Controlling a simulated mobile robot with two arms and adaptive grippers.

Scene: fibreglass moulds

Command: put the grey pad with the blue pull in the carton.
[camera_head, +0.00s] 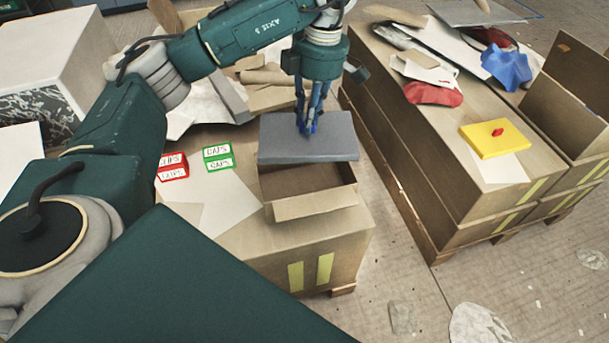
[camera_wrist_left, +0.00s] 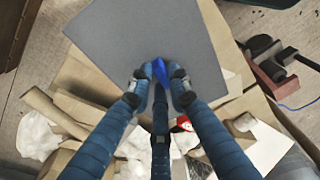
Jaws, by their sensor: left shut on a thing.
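The grey pad (camera_head: 312,147) hangs level above the open carton (camera_head: 315,205) in the head view and hides its back part. My left gripper (camera_head: 309,129) is over the pad with its fingers pointing down. In the left wrist view the fingers of my left gripper (camera_wrist_left: 161,82) are shut on the blue pull (camera_wrist_left: 159,70), and the grey pad (camera_wrist_left: 152,32) spreads out beyond them. The carton's front flap and part of its inside show below the pad; the visible inside looks bare. My right gripper is not in view.
A yellow pad with a red pull (camera_head: 496,138) lies on the right stack, near another open carton (camera_head: 573,105). Crumpled cardboard (camera_head: 283,95) lies behind.

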